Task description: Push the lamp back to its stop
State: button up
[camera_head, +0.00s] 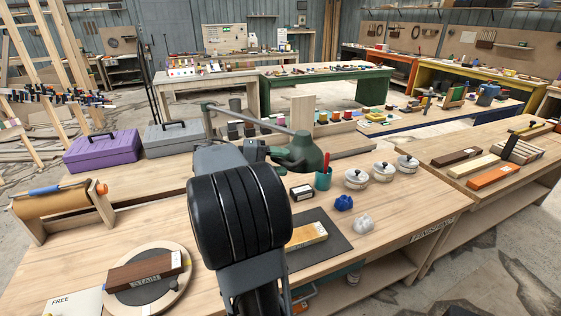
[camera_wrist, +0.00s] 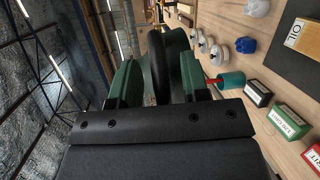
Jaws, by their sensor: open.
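The lamp has a dark green shade (camera_head: 303,154) and a grey-green arm (camera_head: 250,118) reaching left above the back of the near workbench. My gripper (camera_head: 262,150) is close to the left of the shade, partly hidden behind my own black wrist. In the wrist view, my gripper (camera_wrist: 160,85) has its two fingers apart. A dark green rounded form, which looks like the lamp shade (camera_wrist: 174,48), lies beyond and between the fingers. I cannot tell whether the fingers touch it. The lamp's stop cannot be made out.
A teal cup (camera_head: 323,179) with a red item stands just right of the shade. Purple (camera_head: 103,150) and grey (camera_head: 174,137) toolboxes stand left. A round board (camera_head: 178,300) lies front left.

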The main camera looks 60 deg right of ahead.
jog(key=shift+s+d, duration=0.1)
jog(key=shift+c, duration=0.4)
grip_shut()
